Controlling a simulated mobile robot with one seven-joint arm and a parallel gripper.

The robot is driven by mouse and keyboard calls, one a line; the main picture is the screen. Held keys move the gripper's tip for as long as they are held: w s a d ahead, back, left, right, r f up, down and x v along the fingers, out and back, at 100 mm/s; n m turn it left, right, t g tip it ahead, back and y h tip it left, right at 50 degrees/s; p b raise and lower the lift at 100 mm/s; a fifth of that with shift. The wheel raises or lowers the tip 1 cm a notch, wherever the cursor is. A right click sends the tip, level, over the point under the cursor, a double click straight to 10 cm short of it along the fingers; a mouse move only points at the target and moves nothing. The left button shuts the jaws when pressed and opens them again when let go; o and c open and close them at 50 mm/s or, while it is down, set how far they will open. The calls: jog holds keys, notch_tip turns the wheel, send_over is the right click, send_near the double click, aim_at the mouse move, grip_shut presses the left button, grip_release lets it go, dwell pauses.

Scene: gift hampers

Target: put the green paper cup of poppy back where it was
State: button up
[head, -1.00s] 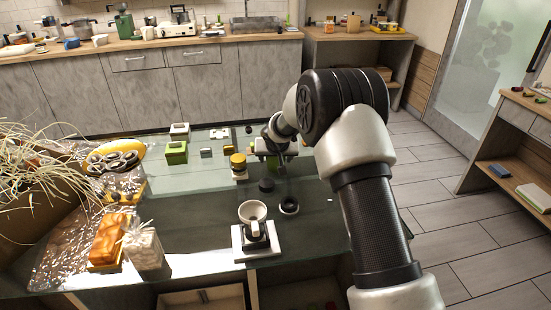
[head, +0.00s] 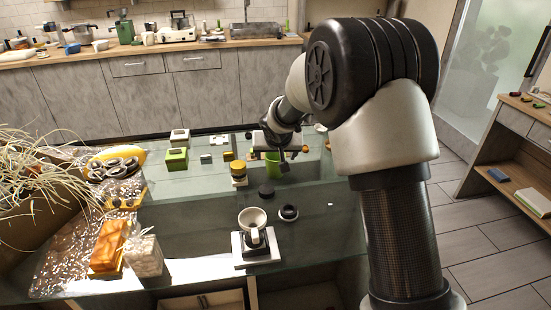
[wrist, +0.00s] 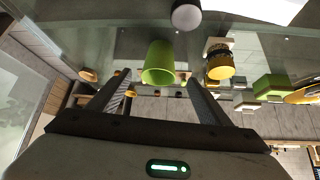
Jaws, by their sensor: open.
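The green paper cup (head: 272,164) is on the dark glass-topped table (head: 205,205), partly hidden by my gripper (head: 281,162) in the head view. In the wrist view the green cup (wrist: 158,60) lies in line with the gap of my gripper (wrist: 160,80), just beyond the fingertips. The fingers are spread, one to each side of the cup, and I see no contact. The wrist picture looks upside down, with the cup's rim towards the bottom. The poppy inside cannot be made out.
A yellow-topped jar (head: 238,170) stands close left of the cup. A green box (head: 176,159) sits further left. Glass at the front right is clear.

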jog(key=s+d+r+m+h, duration=0.1)
jog(key=s+d+r, duration=0.5)
jog(key=s+r, duration=0.3)
jog(key=s+d+r, duration=0.7)
jog(key=s, duration=0.4)
jog(key=s+d+g, duration=0.1)
jog(key=s+g, duration=0.1)
jog(key=s, duration=1.8)
jog(key=shift+s+d+f+n+y, duration=0.15)
jog(key=shift+s+d+n+y, duration=0.15)
jog(key=shift+s+d, duration=0.05)
